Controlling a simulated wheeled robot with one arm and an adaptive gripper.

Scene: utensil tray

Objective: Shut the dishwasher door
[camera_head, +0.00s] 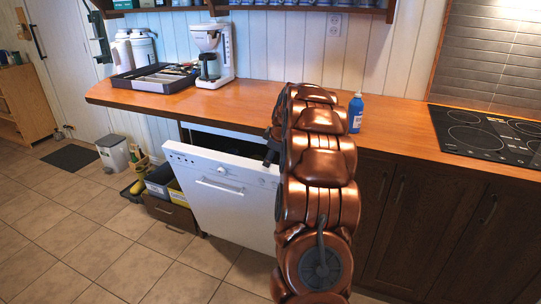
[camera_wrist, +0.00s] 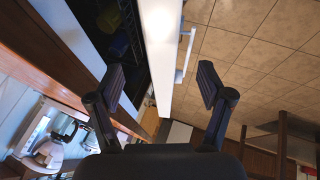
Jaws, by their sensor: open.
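The white dishwasher door (camera_head: 226,200) is partly open, tilted outward at the top under the wooden counter. Its bar handle (camera_head: 226,186) is on the front face. In the wrist view the door's edge (camera_wrist: 161,50) lies ahead of my gripper (camera_wrist: 160,88), between the lines of the two fingers, with the handle (camera_wrist: 186,55) on its right side. The dark dishwasher interior (camera_wrist: 115,35) shows left of the door. My gripper is open and empty. In the head view my gripper (camera_head: 270,150) shows as a dark part near the door's top right corner, partly hidden by my copper arm.
The wooden counter (camera_head: 256,102) holds a utensil tray (camera_head: 153,79), a white coffee maker (camera_head: 212,55), a blue bottle (camera_head: 355,113) and a black cooktop (camera_head: 487,134). An open drawer (camera_head: 170,212) with bins stands left of the door. The tiled floor in front is clear.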

